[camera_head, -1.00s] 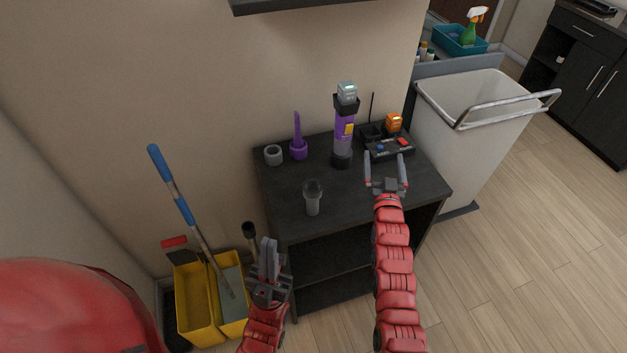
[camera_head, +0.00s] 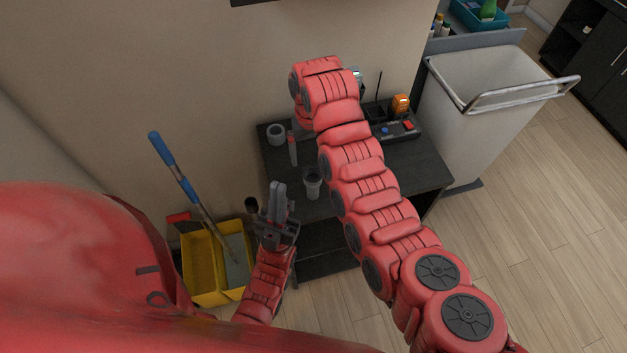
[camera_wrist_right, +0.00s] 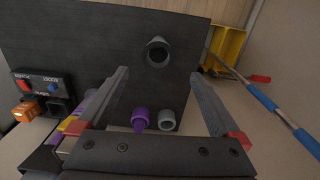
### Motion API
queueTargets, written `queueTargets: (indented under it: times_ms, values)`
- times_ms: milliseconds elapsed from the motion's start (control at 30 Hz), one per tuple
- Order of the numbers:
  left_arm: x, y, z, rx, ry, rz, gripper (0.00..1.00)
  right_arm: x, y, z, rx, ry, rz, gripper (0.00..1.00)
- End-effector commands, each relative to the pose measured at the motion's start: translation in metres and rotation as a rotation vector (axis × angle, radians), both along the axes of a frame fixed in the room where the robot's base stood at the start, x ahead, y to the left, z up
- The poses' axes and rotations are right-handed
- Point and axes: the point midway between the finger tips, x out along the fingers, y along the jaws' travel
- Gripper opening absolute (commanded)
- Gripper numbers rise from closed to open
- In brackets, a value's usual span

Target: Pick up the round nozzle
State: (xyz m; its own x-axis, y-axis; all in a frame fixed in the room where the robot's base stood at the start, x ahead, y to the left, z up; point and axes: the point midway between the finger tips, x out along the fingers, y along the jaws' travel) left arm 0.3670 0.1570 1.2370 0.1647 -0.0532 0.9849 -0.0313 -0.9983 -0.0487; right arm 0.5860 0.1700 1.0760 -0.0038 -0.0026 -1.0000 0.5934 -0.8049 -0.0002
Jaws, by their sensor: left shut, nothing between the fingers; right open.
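Which piece is the round nozzle is unclear to me. A short grey ring-shaped piece (camera_head: 276,133) stands at the back left of the dark shelf unit's top; it also shows in the right wrist view (camera_wrist_right: 167,120). Beside it is a purple piece (camera_wrist_right: 139,117), hidden by my arm in the head view. A grey cup-like piece with a dark round mouth (camera_head: 313,182) stands near the front edge, also in the right wrist view (camera_wrist_right: 158,50). My right gripper (camera_wrist_right: 160,76) is open and empty above the top, between these pieces. My left gripper (camera_head: 278,186) is shut and empty, in front of the shelf.
On the shelf top (camera_head: 420,165), a device with red and blue buttons (camera_head: 396,130) and an orange item (camera_head: 400,105) sit at right. The purple vacuum (camera_wrist_right: 74,126) is mostly hidden. A yellow bucket (camera_head: 203,268) stands left, a white bin (camera_head: 490,85) right.

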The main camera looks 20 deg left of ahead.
Motion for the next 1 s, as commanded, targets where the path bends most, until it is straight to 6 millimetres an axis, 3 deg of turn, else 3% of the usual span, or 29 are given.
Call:
queueTargets:
  times_ms: [100, 400, 467, 800, 1000]
  values:
    - [0.000, 0.000, -0.030, 0.000, 0.000, 0.000, 0.00, -0.001, 0.001, -0.037, -0.002, -0.001, 0.001, 1.00]
    - [0.000, 0.000, -0.081, 0.000, 0.000, 0.000, 0.00, 0.000, 0.000, -0.092, 0.002, -0.002, 0.001, 1.00]
    - [0.000, 0.000, -0.063, 0.000, 0.001, 0.000, 0.00, 0.000, -0.001, -0.089, -0.001, 0.000, 0.000, 1.00]
    - [0.000, 0.000, -0.044, 0.000, 0.000, 0.000, 0.00, 0.001, -0.001, -0.113, 0.000, -0.001, -0.001, 1.00]
    - [0.000, 0.000, -0.032, 0.000, 0.000, 0.000, 0.00, 0.001, -0.002, -0.138, -0.001, 0.002, 0.000, 1.00]
